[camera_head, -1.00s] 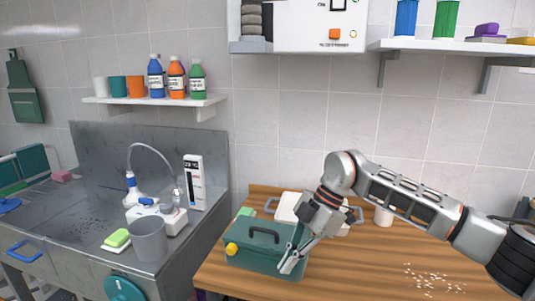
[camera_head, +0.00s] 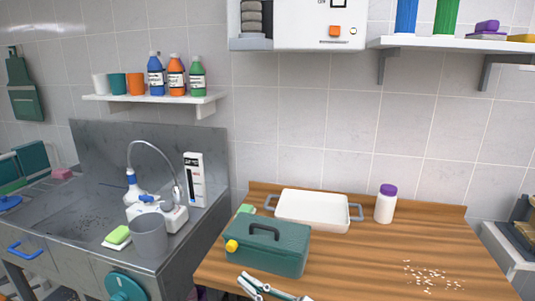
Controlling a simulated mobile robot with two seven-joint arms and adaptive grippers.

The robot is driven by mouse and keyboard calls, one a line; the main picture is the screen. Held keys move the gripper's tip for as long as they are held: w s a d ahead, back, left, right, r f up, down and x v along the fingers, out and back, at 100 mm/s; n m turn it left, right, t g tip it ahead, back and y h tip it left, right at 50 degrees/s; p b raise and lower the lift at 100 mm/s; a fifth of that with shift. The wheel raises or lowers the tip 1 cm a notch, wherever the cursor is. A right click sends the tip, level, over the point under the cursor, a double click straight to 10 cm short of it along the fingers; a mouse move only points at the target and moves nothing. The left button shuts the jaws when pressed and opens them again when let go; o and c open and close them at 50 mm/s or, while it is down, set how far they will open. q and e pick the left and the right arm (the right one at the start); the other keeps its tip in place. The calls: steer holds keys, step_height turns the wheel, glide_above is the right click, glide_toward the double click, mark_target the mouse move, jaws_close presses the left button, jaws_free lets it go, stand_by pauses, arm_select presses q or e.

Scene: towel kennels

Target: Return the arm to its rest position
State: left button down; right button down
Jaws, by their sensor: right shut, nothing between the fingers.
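My right gripper (camera_head: 252,285) shows at the bottom edge of the view, in front of the teal box. It is shut and empty, and most of its arm is out of view below. The teal box (camera_head: 268,252) with a dark handle and a yellow knob sits on the wooden counter (camera_head: 385,262), its lid closed. The gripper's fingers look apart from the box. My left gripper is not in view.
A white tray (camera_head: 312,209) with grey handles lies behind the box. A white bottle with a purple cap (camera_head: 385,204) stands right of it. White grains (camera_head: 432,275) lie scattered on the counter's right. A steel sink (camera_head: 75,228) is at left.

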steer(key=s+d+f+m+t+h, duration=0.2)
steer(key=d+f+m+t+h, duration=0.3)
steer(key=d+f+m+h, duration=0.85)
steer(key=s+d+f+n+g+h, duration=0.1)
steer(key=s+d+f+g, duration=0.1)
steer(key=s+d+f, duration=0.3)
steer(key=s+d+f+n+g+h, duration=0.1)
steer(key=s+d+f+g+h, duration=0.1)
steer(key=s+d+f, duration=0.3)
steer(key=s+f+g, duration=0.1)
steer(key=s+f, duration=0.3)
steer(key=f, duration=0.4)
steer(key=shift+s+d+f, duration=0.15)
steer(key=shift+s+d, duration=0.2)
steer(key=shift+s, duration=0.05)
